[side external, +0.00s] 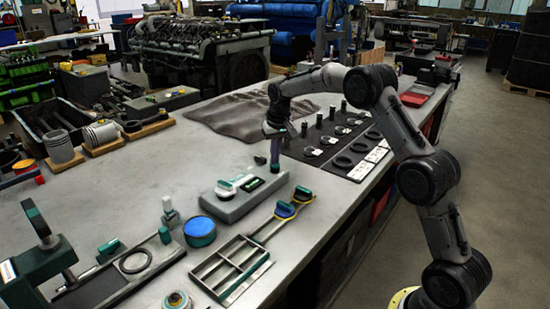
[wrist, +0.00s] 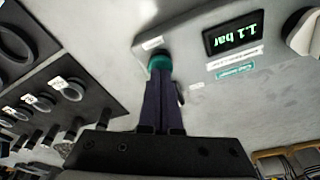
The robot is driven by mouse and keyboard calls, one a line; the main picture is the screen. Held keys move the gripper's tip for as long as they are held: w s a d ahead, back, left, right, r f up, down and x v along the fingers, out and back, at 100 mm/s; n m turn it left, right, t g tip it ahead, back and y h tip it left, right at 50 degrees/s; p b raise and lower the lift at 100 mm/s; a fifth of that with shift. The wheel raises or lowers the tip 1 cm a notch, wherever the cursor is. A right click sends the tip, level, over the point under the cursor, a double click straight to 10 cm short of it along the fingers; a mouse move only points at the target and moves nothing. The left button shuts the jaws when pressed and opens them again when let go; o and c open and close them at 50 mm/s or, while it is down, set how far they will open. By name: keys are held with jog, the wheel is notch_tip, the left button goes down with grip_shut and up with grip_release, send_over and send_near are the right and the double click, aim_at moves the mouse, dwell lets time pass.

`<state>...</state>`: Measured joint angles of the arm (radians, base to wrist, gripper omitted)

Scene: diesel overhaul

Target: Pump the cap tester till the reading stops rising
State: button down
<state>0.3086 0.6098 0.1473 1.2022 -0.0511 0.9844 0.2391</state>
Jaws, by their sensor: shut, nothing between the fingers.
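The cap tester (side external: 240,205) is a grey box on the bench, with a green-and-white round part at its left. Its display (wrist: 234,32) reads 1.1 bar, upside down in the wrist view. A round green knob (wrist: 159,62) sits near the tester's edge in the wrist view. My gripper (wrist: 164,78) is shut and empty, its fingertips over the knob and hiding part of it. I cannot tell whether they touch it. In the side view my gripper (side external: 275,166) points down at the tester's far right end.
A black mat (side external: 345,150) with rings and small cylinders lies to the right. A crumpled grey cloth (side external: 245,115) lies behind.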

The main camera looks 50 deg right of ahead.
jog(key=shift+s+f, duration=0.1)
jog(key=shift+f, duration=0.05)
jog(key=shift+w+v, duration=0.15)
jog(key=shift+v, duration=0.8)
jog(key=shift+w+v, duration=0.2)
jog(key=shift+v, duration=0.75)
jog(key=shift+d, duration=0.2)
jog(key=shift+s+x, duration=0.15)
jog(key=shift+x, duration=0.75)
jog(key=shift+s+x, duration=0.15)
jog(key=shift+x, duration=0.75)
jog(key=shift+a, duration=0.2)
jog(key=shift+w+v, duration=0.15)
jog(key=shift+v, duration=0.75)
jog(key=shift+w+v, duration=0.15)
jog(key=shift+v, duration=0.75)
jog(key=shift+d, duration=0.2)
jog(key=shift+w+d+v, duration=0.1)
jog(key=shift+w+v, duration=0.05)
jog(key=shift+v, duration=0.7)
jog(key=shift+w+d+v, duration=0.1)
jog(key=shift+w+v, duration=0.05)
jog(key=shift+v, duration=0.7)
jog(key=shift+w+d+v, duration=0.1)
jog(key=shift+w+v, duration=0.05)
jog(key=shift+v, duration=0.7)
